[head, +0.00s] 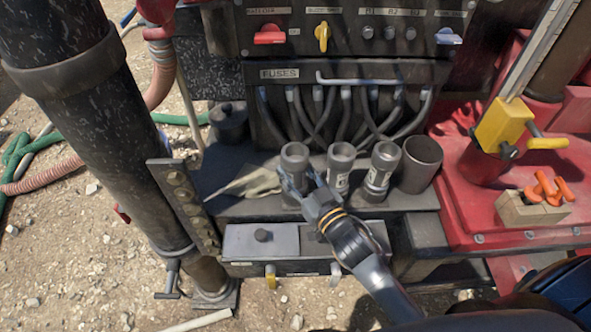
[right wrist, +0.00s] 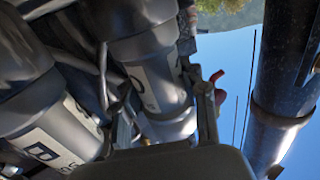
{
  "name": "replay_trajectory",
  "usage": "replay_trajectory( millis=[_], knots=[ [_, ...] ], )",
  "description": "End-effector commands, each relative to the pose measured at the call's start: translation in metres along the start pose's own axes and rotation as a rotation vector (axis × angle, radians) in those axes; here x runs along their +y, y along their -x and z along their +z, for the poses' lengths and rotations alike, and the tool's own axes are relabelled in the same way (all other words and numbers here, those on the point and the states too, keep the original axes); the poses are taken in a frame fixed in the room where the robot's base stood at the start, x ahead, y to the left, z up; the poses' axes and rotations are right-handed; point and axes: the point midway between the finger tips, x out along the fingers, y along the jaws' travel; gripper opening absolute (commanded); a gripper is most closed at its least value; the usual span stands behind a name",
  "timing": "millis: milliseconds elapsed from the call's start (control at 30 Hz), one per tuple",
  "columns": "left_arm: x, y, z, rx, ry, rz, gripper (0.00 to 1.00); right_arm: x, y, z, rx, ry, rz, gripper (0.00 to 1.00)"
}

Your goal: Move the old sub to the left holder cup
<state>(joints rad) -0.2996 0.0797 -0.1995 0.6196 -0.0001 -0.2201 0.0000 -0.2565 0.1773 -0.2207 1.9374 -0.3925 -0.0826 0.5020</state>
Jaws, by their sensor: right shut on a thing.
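A row of grey cylindrical subs stands on the dark shelf, with a left one (head: 294,157), a middle one (head: 341,160) and a right one (head: 382,163). My right gripper (head: 300,182) is shut on the left sub. In the right wrist view its fingers lie on both sides of that sub (right wrist: 155,75), which bears a pale label I cannot read fully. A neighbouring sub (right wrist: 45,120) with a label starting "B" is close beside it. I cannot tell which sub is the old one, nor whether the held one sits in a cup. My left gripper is out of view.
A wide, open dark cup (head: 422,165) stands right of the row. A dark round cup-like part (head: 228,122) is at the back left. A crumpled cloth (head: 250,182) lies left of the held sub. Hoses (head: 345,115) hang behind, and a red deck (head: 490,200) is right.

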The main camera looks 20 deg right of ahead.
Motion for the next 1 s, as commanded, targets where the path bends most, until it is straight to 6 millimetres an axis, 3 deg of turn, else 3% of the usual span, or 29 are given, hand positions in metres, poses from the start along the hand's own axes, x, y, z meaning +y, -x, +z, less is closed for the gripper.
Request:
replay_trajectory(
  millis=[233,267,367,767,1000],
  knots=[
    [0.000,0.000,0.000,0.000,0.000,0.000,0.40,0.000,-0.001,-0.002,0.005,0.000,-0.001,0.00],
    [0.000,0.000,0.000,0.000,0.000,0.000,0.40,0.000,-0.001,-0.002,0.005,0.000,-0.001,0.49],
    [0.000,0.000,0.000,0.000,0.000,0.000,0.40,0.000,0.000,-0.001,0.003,0.000,-0.001,0.69],
    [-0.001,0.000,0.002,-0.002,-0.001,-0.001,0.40,0.000,0.006,0.005,-0.011,-0.001,0.001,0.70],
    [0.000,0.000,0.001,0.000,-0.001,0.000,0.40,0.000,0.048,0.005,-0.011,-0.002,0.001,0.70]
  ],
)
